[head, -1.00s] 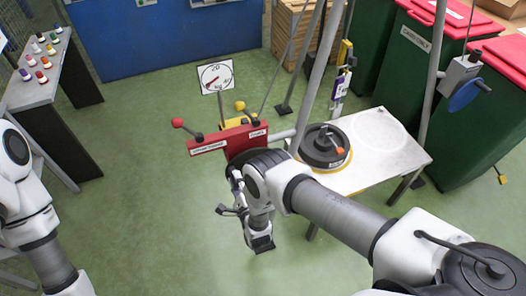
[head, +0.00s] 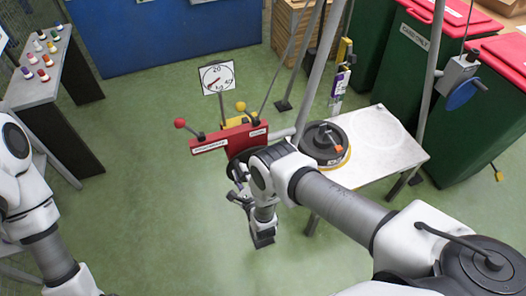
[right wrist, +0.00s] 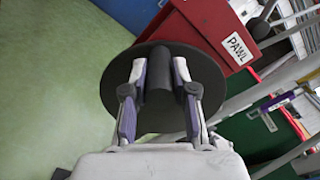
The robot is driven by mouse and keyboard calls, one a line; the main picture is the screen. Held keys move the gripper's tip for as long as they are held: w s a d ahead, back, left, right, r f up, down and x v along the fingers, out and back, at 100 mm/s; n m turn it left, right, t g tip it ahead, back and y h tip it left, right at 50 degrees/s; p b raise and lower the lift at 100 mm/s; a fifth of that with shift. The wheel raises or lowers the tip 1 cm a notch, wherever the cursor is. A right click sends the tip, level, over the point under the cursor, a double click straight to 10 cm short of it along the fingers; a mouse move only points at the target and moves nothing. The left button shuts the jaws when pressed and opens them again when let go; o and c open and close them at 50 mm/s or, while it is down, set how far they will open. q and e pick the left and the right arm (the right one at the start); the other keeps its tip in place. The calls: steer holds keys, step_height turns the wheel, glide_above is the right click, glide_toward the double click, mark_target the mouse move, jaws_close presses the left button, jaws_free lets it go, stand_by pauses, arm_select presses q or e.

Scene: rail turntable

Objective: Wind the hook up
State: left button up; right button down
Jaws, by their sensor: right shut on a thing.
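A red winch box (head: 222,138) with white labels stands at the centre of the head view. In the right wrist view, the box (right wrist: 210,22) shows a PAWL label. A dark round disc (right wrist: 118,92) with a dark cylindrical handle (right wrist: 159,82) is at its near side. My right gripper (right wrist: 160,78) is shut on this handle, with a finger on each side. In the head view my right arm largely covers the disc and handle. A yellow fitting hangs at the far right (head: 498,175); I cannot tell whether it is the hook. My left gripper is out of view.
A dial (head: 217,77) with a red needle stands behind the box. A red-knobbed lever (head: 180,123) sticks out left. A white table (head: 390,150) holds a black round drum (head: 322,140). Poles rise behind it. Green floor is open at centre left.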

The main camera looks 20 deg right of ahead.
steer(key=shift+w+d+r+m+p, duration=0.15)
steer(key=shift+d+r+m+p, duration=0.4)
steer(key=shift+r+m, duration=0.15)
steer(key=shift+d+r+m+p, duration=0.3)
steer(key=shift+d+m+p, duration=0.15)
steer(key=shift+m, duration=0.35)
steer(key=shift+d+m, duration=0.15)
steer(key=shift+m, duration=0.15)
steer(key=shift+d+r+m+p, duration=0.3)
steer(key=shift+d+m+p, duration=0.15)
steer(key=shift+d+m, duration=0.5)
steer(key=shift+d+r+m, duration=0.1)
steer(key=shift+d+m, duration=0.3)
steer(key=shift+m, duration=0.45)
